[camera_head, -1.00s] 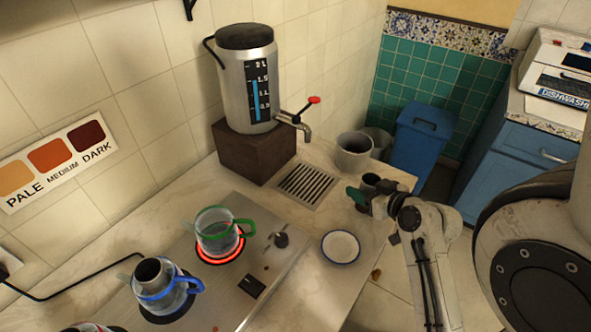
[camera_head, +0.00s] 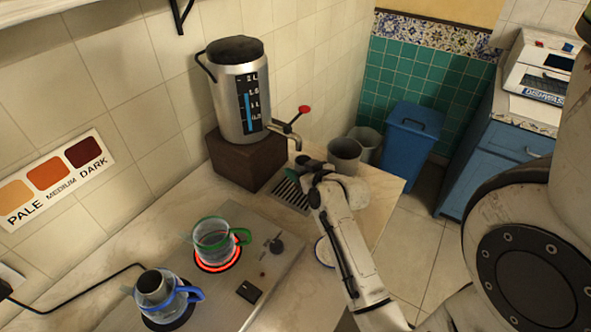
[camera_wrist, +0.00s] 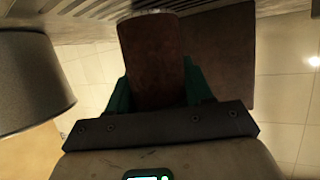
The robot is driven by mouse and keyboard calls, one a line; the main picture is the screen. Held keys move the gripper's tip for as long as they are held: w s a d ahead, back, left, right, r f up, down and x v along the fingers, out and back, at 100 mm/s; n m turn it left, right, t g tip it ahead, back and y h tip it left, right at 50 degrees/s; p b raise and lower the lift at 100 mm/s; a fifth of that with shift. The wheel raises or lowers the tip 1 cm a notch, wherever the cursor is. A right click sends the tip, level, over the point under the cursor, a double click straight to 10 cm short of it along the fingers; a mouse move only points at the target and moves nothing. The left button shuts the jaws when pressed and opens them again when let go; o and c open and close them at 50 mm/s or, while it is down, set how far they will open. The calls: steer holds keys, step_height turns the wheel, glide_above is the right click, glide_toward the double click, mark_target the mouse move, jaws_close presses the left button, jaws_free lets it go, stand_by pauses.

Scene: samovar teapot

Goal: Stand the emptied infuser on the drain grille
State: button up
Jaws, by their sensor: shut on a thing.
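My gripper (camera_head: 314,168) is over the drain grille (camera_head: 288,194), below the samovar's tap. In the wrist view its teal fingers (camera_wrist: 155,85) are shut on the infuser (camera_wrist: 152,48), a dark brown cylinder. The grille's slats (camera_wrist: 88,22) run along the top of the wrist view, by the infuser's far end. I cannot tell whether the infuser touches them. My arm covers part of the grille.
The samovar (camera_head: 240,95) stands on a brown block (camera_head: 243,160) left of the grille; its tap (camera_head: 295,135) is close to my gripper. A grey pot (camera_head: 345,155) stands just right. A white saucer (camera_head: 324,252) is partly behind my arm. Two glass teapots (camera_head: 212,240) (camera_head: 160,297) stand front left.

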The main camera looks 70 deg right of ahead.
steer(key=shift+w+d+f, duration=0.2)
steer(key=shift+w+f, duration=0.25)
steer(key=shift+w, duration=0.25)
steer(key=shift+f, duration=0.3)
steer(key=shift+f, duration=0.15)
steer(key=o, duration=1)
steer(key=shift+o, duration=0.2)
steer(key=b+v, duration=0.1)
steer(key=v, duration=1.1)
steer(key=shift+a, duration=0.1)
